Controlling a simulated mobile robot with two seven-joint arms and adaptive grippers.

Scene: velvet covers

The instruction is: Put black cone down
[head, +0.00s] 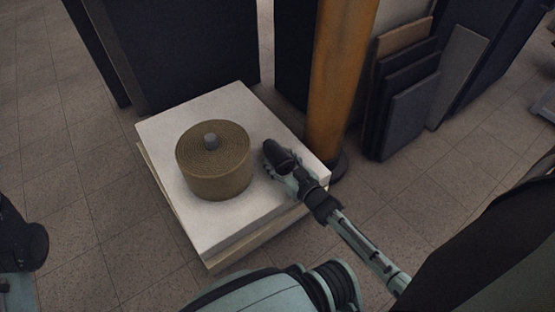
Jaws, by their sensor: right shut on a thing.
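A small black cone (276,153) is in my right gripper (280,166), over the right part of a white block-like stand (220,237). The gripper is shut on the cone and hides part of it. The cone is tilted, and I cannot tell whether it touches the white top.
An orange-brown column (341,70) stands close behind the stand's right corner. Dark panels (185,50) stand behind the stand, and several flat boards (405,110) lean at the right. The white top has bare room in front of the roll. The tiled floor (70,220) is clear at left.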

